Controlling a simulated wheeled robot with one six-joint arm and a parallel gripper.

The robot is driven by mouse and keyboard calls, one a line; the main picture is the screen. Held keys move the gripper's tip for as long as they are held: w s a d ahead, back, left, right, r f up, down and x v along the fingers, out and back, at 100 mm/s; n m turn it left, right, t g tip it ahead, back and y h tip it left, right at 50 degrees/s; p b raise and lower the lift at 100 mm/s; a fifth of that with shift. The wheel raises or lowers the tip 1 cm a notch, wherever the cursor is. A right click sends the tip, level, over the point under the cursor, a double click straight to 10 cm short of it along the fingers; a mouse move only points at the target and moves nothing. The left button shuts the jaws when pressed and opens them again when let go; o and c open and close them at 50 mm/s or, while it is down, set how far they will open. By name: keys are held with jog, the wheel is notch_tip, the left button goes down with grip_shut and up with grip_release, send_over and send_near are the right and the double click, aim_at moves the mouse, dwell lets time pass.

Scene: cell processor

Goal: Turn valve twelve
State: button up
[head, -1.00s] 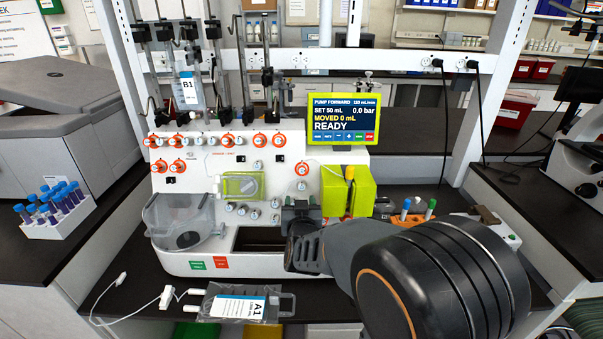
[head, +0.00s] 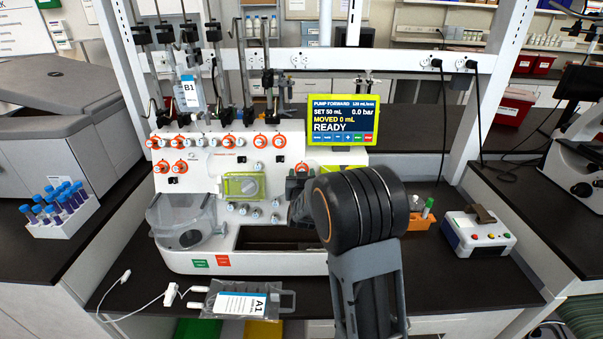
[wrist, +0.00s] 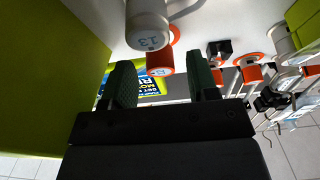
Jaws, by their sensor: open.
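The lone orange-ringed valve (head: 302,167) on the right of the white machine's front panel is partly hidden behind my gripper (head: 298,186). Its number cannot be read in the head view. In the wrist view, a grey knob (wrist: 148,30) with an orange ring at its base stands close, above the gap of my gripper (wrist: 163,82). An orange-collared knob (wrist: 160,65) shows between the two green fingertips, farther off.
A lime-green block (wrist: 45,70) rises close beside my fingers in the wrist view. The screen (head: 340,118) reads READY above the panel. Rows of orange-ringed valves (head: 228,141) lie to the left. Bag A1 (head: 240,301) lies in front, and an orange tube rack (head: 424,221) stands right.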

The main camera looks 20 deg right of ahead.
jog(key=shift+w+d, duration=0.15)
jog(key=shift+w, duration=0.2)
jog(key=c, duration=0.9)
jog(key=shift+f+n+y+b, duration=0.2)
jog(key=shift+n+y+b, duration=0.15)
jog(key=shift+b, duration=0.3)
jog(key=shift+d+n+b, duration=0.1)
jog(key=shift+n+b, duration=0.35)
jog(key=shift+n, duration=0.1)
jog(key=shift+r, duration=0.15)
jog(key=o, duration=0.9)
jog(key=shift+s, duration=0.15)
jog(key=b+v, duration=0.2)
jog(key=v, duration=1.1)
jog(key=shift+s+b, duration=0.3)
